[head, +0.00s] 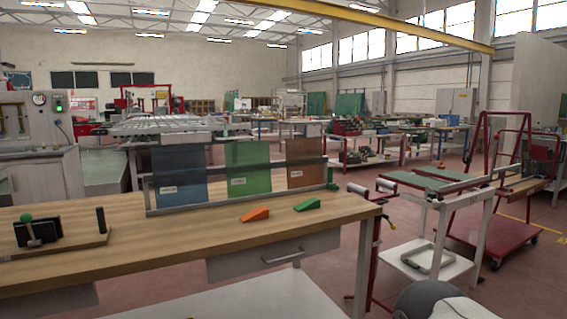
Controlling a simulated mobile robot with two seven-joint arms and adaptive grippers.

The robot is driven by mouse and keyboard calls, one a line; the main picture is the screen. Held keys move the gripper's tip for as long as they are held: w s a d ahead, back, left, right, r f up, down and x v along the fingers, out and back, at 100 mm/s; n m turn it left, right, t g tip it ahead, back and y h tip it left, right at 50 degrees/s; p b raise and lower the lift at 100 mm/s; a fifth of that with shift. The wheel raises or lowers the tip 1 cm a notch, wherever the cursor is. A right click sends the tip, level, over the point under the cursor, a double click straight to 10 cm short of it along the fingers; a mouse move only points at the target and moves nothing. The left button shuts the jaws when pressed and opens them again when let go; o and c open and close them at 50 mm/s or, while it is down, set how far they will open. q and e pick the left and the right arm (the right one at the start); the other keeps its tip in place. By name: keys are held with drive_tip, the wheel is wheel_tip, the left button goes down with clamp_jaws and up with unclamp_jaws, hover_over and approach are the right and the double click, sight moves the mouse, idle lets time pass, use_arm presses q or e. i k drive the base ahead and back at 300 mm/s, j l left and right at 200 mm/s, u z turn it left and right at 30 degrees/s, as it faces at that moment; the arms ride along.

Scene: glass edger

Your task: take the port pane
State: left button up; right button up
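Three tinted panes stand upright side by side in a grey metal rack (215,200) on the wooden bench. The left one is a blue pane (180,172), the middle one a green pane (247,163), and the right one a reddish-brown pane (306,158), the closest in colour to port. Each bears a small white label, too small to read. Neither of my grippers is in view.
An orange wedge (255,214) and a green wedge (307,204) lie on the bench (200,248) before the rack. A wooden fixture (75,243) with black blocks and a green knob stands at left. A roller stand (440,190) and red cart (480,236) stand right.

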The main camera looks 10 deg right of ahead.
sight(304, 155)
drive_tip(key=i+l+u, duration=0.25)
drive_tip(key=l, duration=0.2)
drive_tip(key=l+u, duration=0.2)
drive_tip(key=l, duration=0.25)
drive_tip(key=i+l+u, duration=0.25)
drive_tip(key=l, duration=0.25)
drive_tip(key=k, duration=0.1)
